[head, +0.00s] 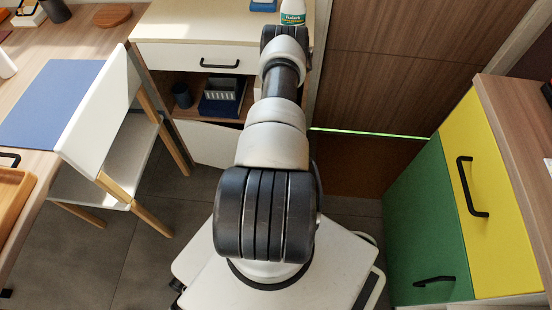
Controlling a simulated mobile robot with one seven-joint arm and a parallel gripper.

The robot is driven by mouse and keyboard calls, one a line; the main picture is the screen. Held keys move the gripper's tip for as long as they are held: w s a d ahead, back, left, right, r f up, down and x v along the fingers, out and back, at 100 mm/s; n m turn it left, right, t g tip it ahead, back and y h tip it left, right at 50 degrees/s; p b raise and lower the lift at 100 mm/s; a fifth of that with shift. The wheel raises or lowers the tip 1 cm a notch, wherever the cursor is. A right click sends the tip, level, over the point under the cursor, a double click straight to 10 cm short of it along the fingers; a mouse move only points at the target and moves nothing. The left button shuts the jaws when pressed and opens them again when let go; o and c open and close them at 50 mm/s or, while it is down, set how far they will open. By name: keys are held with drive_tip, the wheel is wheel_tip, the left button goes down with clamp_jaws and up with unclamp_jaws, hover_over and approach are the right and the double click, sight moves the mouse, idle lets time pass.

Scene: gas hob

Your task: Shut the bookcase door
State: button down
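The white and wood bookcase (150,27) stands at top centre, with a closed upper drawer carrying a black handle (219,64). Below the drawer is an open compartment holding a dark cup (182,95) and a dark box with a light rack (221,96). A white panel (203,143) shows under this compartment, partly covered by my arm; it looks slanted, but I cannot tell for sure whether it is the door standing open. My arm reaches forward over the bookcase's right side. My gripper is hidden beyond the arm links.
A white chair (98,105) and a desk with a blue mat (57,100) stand at left. A green and yellow cabinet (430,220) stands at right. A bottle (292,12) is at the top. Grey floor (150,255) is clear between chair and base.

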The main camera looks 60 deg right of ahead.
drive_tip(key=shift+w+d+f, duration=0.1)
drive_tip(key=shift+d, duration=0.1)
idle(0.4)
drive_tip(key=c, duration=1.9)
unclamp_jaws()
drive_tip(key=shift+d, duration=0.1)
wheel_tip(320, 180, up, 17)
drive_tip(key=p, duration=0.5)
drive_tip(key=shift+r, duration=0.2)
